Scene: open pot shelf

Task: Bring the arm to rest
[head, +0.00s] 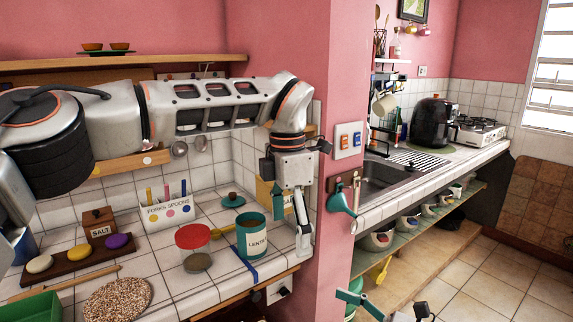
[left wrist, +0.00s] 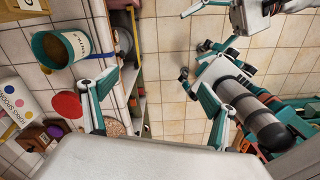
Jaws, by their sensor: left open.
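My left arm (head: 215,100) reaches across from the left, and its wrist bends down near the pink wall corner. My left gripper (head: 291,222) points down, open, with nothing between its fingers. It hangs just right of the teal lentil canister (head: 252,240); I cannot tell if they touch. In the left wrist view the open fingers (left wrist: 155,102) have floor and the counter edge beyond them, and the canister (left wrist: 62,48) lies to their left. Teal and dark parts at the bottom edge of the head view look like my right gripper (head: 388,306), mostly cut off.
On the tiled counter stand a red-lidded jar (head: 193,240), a forks and spoons holder (head: 168,207), a salt box (head: 100,228) and a teal lid (head: 233,200). A pink wall pillar (head: 340,90) stands close right of the gripper. Floor (head: 490,280) is clear at lower right.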

